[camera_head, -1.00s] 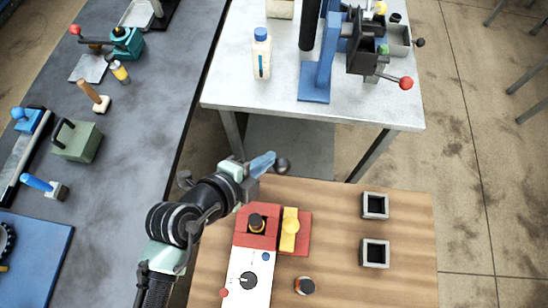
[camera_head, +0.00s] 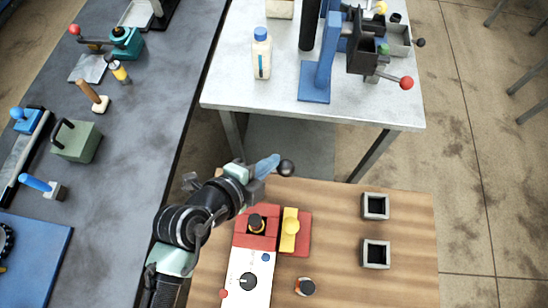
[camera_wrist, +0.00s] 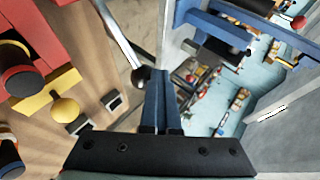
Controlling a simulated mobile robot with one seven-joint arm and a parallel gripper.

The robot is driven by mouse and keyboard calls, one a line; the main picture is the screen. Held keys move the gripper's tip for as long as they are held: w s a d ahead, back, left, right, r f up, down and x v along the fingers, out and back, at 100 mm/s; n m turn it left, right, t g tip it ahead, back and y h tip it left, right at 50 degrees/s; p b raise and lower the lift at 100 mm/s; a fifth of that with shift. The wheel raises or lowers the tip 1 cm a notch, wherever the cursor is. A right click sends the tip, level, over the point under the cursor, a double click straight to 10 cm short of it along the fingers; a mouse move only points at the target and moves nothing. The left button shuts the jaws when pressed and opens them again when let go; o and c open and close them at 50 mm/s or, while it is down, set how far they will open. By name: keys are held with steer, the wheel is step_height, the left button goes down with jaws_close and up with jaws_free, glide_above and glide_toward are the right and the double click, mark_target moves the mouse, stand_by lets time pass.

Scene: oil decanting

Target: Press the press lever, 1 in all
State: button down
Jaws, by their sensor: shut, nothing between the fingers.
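My gripper (camera_head: 268,165) is shut and empty, its blue fingers together above the far edge of the wooden table. A dark ball knob (camera_head: 286,168) sits just right of the fingertips. In the wrist view the fingers (camera_wrist: 158,85) point up the picture, and a metal lever rod (camera_wrist: 119,36) ends in the dark ball (camera_wrist: 138,76) just left of them. I cannot tell whether they touch. The rod's base is out of view. A blue press (camera_head: 318,75) on the white table has a lever with a red ball (camera_head: 406,83), well away from my gripper.
The wooden table holds a red fixture (camera_head: 242,239) with a yellow block (camera_head: 289,229), a white panel (camera_head: 250,285), a small capped cylinder (camera_head: 305,287) and two grey square sockets (camera_head: 375,206) (camera_head: 376,254). A white bottle (camera_head: 262,57) stands on the white table. Tools lie on the left bench.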

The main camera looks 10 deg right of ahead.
steer(key=s+d+f+b, duration=0.1)
steer(key=d+f+b, duration=0.1)
steer(key=d+f, duration=0.2)
steer(key=shift+s+d+f, duration=0.25)
steer(key=shift+s+d, duration=0.05)
steer(key=shift+d, duration=0.05)
stand_by(4.8)
stand_by(0.5)
steer(key=shift+w+a+r, duration=0.25)
steer(key=shift+a+r, duration=0.45)
steer(key=shift+a, duration=0.15)
steer(key=shift+w+a+r, duration=0.25)
steer(key=shift+a+r, duration=0.4)
steer(key=shift+a, duration=0.15)
steer(key=shift+w+a+r+p, duration=0.3)
steer(key=shift+a+r+p, duration=0.1)
steer(key=shift+a+r, duration=0.5)
steer(key=shift+w+a+r+p, duration=0.3)
steer(key=shift+a+r+p, duration=0.05)
steer(key=shift+a+r, duration=0.5)
steer(key=shift+r, duration=0.1)
